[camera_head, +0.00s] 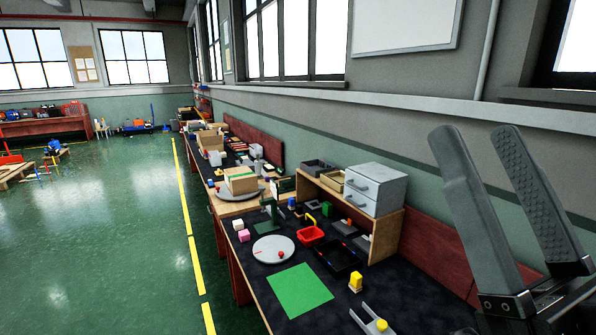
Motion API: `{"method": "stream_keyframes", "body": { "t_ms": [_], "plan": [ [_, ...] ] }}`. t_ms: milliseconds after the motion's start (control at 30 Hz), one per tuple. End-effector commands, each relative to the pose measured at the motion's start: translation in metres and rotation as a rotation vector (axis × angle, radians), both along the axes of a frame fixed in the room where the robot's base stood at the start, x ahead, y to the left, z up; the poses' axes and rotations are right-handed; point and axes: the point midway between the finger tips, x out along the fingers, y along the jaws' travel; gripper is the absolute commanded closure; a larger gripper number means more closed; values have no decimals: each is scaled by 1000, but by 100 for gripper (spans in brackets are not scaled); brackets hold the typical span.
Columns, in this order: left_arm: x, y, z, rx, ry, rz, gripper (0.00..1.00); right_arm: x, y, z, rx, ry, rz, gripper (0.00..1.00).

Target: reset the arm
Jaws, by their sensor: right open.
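My right gripper (487,135) shows large at the right edge of the head view. Its two grey fingers point up and stand apart, with nothing between them. It is in front of the wall and the right end of the workbench (345,300), apart from the things on the bench. My left gripper is not in the head view.
The bench holds a green mat (300,290), a round grey plate (272,249), a red basket (311,235), a black tray (339,257), a yellow object (355,281) and a grey drawer unit (375,188) on a wooden shelf. Open green floor (100,230) lies to the left.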

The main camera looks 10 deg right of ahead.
Motion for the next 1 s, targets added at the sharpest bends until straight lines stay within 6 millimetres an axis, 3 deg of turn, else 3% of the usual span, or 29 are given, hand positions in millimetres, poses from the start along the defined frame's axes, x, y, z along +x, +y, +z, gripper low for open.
{"method": "stream_keyframes", "body": {
  "t_ms": [100,267,700,833,1000],
  "plan": [
    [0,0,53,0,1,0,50,4,2,50,-47,21,-42,29],
    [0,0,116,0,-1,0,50,4,2,112,-45,22,-39,29],
    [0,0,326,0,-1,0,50,5,2,322,-44,21,-36,29],
    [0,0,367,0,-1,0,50,5,2,363,-44,22,-36,29],
    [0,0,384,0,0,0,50,5,2,379,-44,22,-36,29]
  ]
}}
